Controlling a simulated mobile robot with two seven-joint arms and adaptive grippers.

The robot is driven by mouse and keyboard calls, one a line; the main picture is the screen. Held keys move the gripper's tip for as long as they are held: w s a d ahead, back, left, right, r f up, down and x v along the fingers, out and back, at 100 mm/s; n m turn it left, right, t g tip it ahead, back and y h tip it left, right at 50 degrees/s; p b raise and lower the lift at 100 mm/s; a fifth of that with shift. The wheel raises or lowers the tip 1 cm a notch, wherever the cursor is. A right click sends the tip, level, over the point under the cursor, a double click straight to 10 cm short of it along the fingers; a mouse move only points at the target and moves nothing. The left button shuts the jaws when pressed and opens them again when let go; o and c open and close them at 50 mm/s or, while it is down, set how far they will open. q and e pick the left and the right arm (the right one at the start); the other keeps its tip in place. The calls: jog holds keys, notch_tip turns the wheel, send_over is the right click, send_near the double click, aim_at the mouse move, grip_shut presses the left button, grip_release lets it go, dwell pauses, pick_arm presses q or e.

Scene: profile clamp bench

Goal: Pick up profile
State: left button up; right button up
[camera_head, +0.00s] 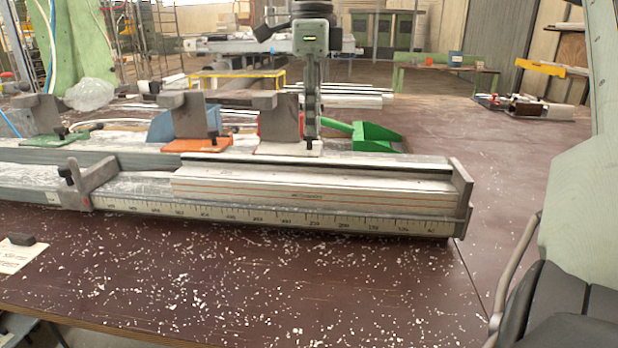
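The profile (315,192) is a long white bar with thin orange lines. It lies lengthwise on the clamp bench, above a ruler strip (290,217). Its right end is close to the grey end stop (462,187); I cannot tell whether they touch. A grey stop block (90,183) with a black knob is left of the profile. My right gripper (520,270) is at the lower right edge, to the right of the bench and apart from the profile. Only part of it shows, so its opening is unclear. My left gripper is not in view.
Grey clamp blocks (187,117) stand behind the profile, and a dark upright machine head (311,75) rises there. A green tray (378,136) is behind the bench. The brown tabletop (300,285) in front holds white chips, with a paper and small black object at left.

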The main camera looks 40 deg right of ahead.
aim_at(311, 159)
jog(key=shift+s+a+f, duration=0.1)
jog(key=shift+f, duration=0.8)
notch_tip(311, 159, down, 4)
jog(key=shift+a+f, duration=0.1)
jog(key=shift+f, duration=0.3)
jog(key=shift+c, duration=0.2)
grip_shut()
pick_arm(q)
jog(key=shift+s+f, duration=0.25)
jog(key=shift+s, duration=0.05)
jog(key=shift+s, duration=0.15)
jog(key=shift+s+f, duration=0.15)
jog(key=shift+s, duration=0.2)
